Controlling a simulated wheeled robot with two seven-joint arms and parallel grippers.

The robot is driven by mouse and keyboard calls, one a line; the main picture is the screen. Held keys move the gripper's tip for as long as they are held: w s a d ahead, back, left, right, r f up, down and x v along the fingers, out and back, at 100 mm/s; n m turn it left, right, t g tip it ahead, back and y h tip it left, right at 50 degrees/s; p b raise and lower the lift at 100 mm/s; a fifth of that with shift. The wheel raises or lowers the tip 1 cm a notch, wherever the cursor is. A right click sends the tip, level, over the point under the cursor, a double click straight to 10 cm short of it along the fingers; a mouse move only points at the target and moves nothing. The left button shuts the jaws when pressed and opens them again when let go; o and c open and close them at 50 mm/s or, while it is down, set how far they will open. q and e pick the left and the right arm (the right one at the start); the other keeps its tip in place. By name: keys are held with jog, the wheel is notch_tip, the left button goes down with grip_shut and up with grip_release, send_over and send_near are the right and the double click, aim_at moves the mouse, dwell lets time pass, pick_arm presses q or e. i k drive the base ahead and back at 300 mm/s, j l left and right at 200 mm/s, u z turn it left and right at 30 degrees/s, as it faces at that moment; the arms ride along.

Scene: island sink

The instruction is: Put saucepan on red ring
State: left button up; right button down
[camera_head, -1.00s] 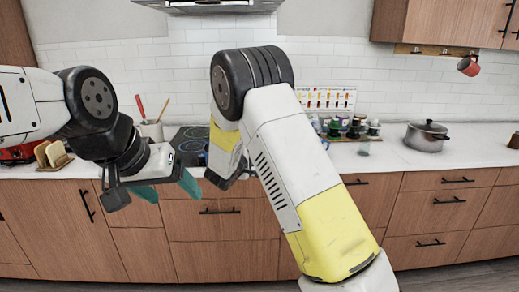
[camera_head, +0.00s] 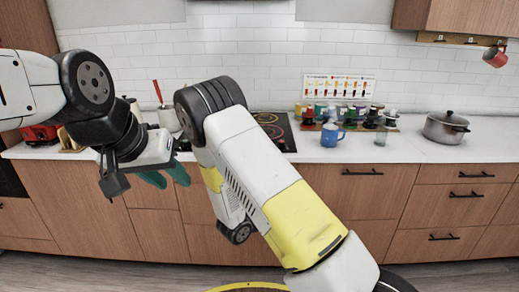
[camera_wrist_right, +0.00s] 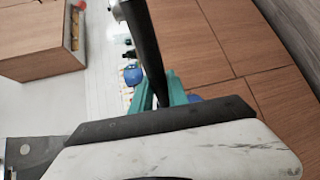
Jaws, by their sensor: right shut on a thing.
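My right gripper (camera_wrist_right: 160,92) is shut on a long dark handle (camera_wrist_right: 148,40) in the right wrist view. The handle runs up out of the frame; the pan body is not clear, so I cannot confirm it is the saucepan. In the head view, my right arm hides that gripper and its load. The black cooktop (camera_head: 290,146) shows red rings (camera_head: 272,131) on the far counter, partly behind my right arm.
A lidded grey pot (camera_head: 445,128) stands at the counter's right. A blue mug (camera_head: 332,136), a glass (camera_head: 381,138) and several small jars stand right of the cooktop. A red mug (camera_head: 495,56) hangs under the upper cabinet. The counter between glass and pot is clear.

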aim_at(280, 134)
jog(key=l+u, duration=0.15)
jog(key=u, duration=0.3)
jog(key=l+u, duration=0.15)
jog(key=u, duration=0.3)
jog(key=l+u, duration=0.15)
jog(key=u, duration=0.3)
jog(key=k+l+u, duration=0.2)
jog(key=l, duration=0.3)
jog(key=k+l+u, duration=0.25)
jog(key=l, duration=0.3)
jog(key=k+l+u, duration=0.2)
jog(key=l, duration=0.25)
jog(key=k+l+u, duration=0.2)
jog(key=k+l, duration=0.15)
